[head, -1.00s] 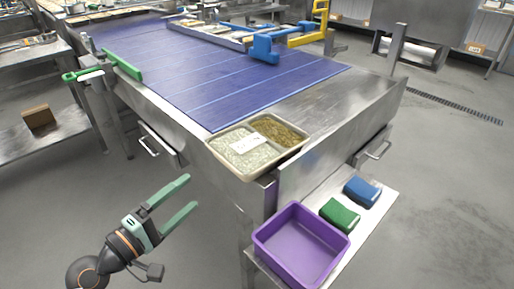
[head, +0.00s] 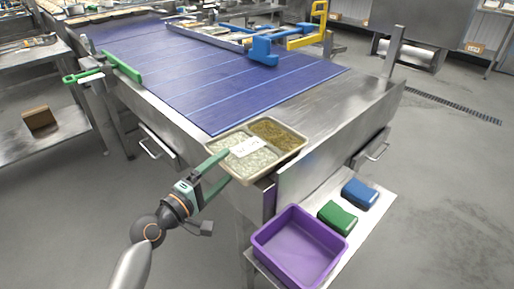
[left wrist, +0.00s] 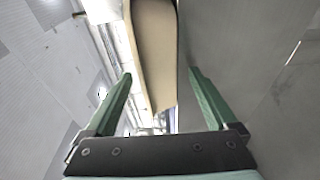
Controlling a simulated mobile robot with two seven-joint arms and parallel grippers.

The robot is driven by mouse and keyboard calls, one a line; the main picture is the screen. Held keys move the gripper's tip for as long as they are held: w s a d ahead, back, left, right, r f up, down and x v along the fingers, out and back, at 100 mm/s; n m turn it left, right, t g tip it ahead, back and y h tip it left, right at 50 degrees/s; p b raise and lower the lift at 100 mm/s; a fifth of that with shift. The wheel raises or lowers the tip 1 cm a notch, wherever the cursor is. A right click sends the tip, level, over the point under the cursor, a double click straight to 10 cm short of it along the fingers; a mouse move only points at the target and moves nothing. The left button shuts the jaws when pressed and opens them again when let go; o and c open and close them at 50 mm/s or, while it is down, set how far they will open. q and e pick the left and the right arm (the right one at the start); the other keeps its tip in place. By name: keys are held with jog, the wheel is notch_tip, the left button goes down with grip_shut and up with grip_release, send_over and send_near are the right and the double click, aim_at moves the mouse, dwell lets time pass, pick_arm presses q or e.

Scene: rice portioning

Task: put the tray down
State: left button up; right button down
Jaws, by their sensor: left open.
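The tray (head: 284,163) is a beige, shallow tray with compartments. It holds pale grains on the left and front and brown-green food at the back right, with a white label on top. It rests on the near corner of the steel table, its front edge at the table's edge. My left gripper (head: 226,168) is open at the tray's left front side, its fingers close to the rim. In the left wrist view the tray's beige side (left wrist: 153,45) shows between and beyond the open fingers (left wrist: 160,76). Whether they touch it is unclear. My right gripper is out of view.
A blue conveyor belt (head: 215,85) runs along the table behind the tray. Bare steel (head: 345,105) lies to the tray's right. Below, a low shelf holds a purple bin (head: 300,250), a green block (head: 337,217) and a blue block (head: 360,193).

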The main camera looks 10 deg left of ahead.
pick_arm(q)
jog(key=shift+w+d, duration=0.1)
jog(key=shift+r, duration=0.1)
grip_shut()
dwell(0.6)
